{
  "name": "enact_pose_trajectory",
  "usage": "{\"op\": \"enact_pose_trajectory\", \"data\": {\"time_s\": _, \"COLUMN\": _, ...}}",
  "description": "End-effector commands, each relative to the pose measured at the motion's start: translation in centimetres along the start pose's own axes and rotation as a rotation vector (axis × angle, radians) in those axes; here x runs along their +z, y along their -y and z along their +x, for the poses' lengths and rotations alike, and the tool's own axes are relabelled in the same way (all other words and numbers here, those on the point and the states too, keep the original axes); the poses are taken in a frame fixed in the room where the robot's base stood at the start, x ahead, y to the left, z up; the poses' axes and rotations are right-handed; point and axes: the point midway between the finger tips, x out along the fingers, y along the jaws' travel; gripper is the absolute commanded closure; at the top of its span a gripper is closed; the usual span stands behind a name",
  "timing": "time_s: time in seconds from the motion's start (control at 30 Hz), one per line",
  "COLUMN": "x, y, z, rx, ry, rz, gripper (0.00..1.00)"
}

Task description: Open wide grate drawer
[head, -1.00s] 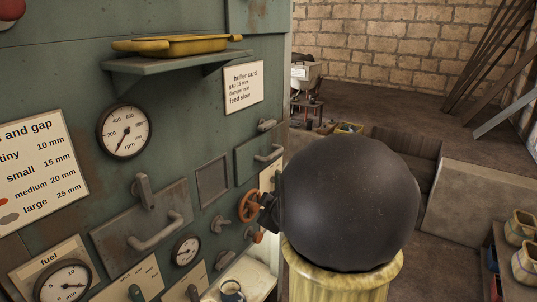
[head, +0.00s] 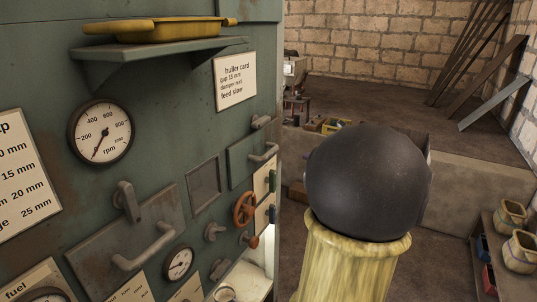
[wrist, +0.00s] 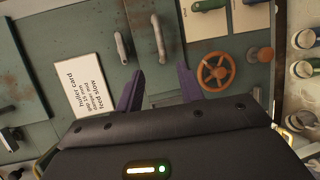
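Two grey-green panels with bar handles sit on the machine front; I cannot tell which is the wide grate drawer. The larger panel (head: 85,252) has a bar handle (head: 146,248) and a grey latch (head: 127,201) above it. The smaller panel (head: 237,170) has a handle (head: 264,154) and a latch (head: 261,121). Both panels look flush. In the wrist view, one bar handle (wrist: 156,38) and a latch (wrist: 122,47) lie beyond my gripper (wrist: 160,70). Its purple fingers are apart and empty. The head view hides my gripper behind my arm.
An orange handwheel (head: 244,208) shows close by, also in the wrist view (wrist: 215,70). A shelf (head: 160,47) with a yellow tool (head: 150,29) juts out above. Gauges (head: 100,133) line the machine. Pots (head: 519,250) stand on a rack at right.

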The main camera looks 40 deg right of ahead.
Motion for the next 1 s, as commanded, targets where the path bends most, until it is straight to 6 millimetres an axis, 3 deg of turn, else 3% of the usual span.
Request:
{"op": "enact_pose_trajectory", "data": {"time_s": 0.17, "x": -0.2, "y": -0.2, "z": 1.9, "rx": -0.001, "ry": -0.009, "rz": 0.001, "gripper": 0.62}}
{"op": "enact_pose_trajectory", "data": {"time_s": 1.0, "x": -0.5, "y": -0.3, "z": 16.2, "rx": 0.0, "ry": -0.011, "rz": 0.001, "gripper": 0.62}}
